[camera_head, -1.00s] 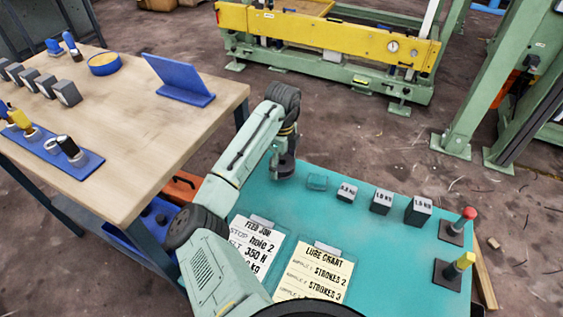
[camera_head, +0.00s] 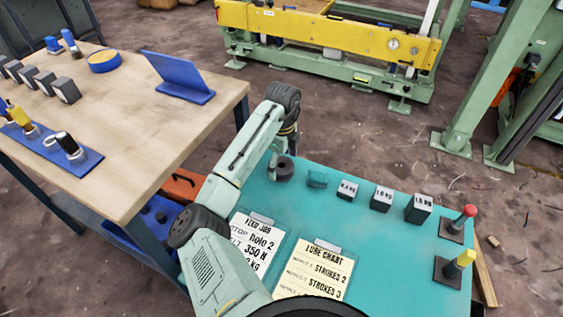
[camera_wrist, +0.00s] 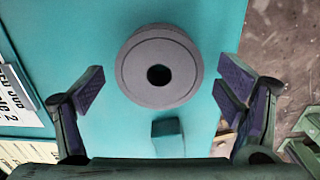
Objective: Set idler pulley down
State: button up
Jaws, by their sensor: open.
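The idler pulley (camera_head: 285,173) is a dark grey disc with a centre hole. It rests flat on the teal tabletop (camera_head: 245,203), near the far left corner. In the wrist view the pulley (camera_wrist: 138,72) shows whole, its round face toward the camera. My gripper (camera_wrist: 160,90) is open, with one finger well clear on each side of the pulley and nothing between the pads.
A small teal block (camera_head: 317,179) stands just right of the pulley. Marked weights (camera_head: 382,199) continue the row, then levers with red (camera_head: 469,211) and yellow (camera_head: 466,259) knobs. Two paper cards (camera_head: 312,271) lie in front. A wooden bench (camera_head: 150,130) stands left.

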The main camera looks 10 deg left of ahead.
notch_tip(320, 180, up, 13)
jog(key=shift+r+b, duration=0.15)
jog(key=shift+b, duration=0.2)
jog(key=shift+w+d, duration=0.1)
jog(key=shift+d, duration=0.05)
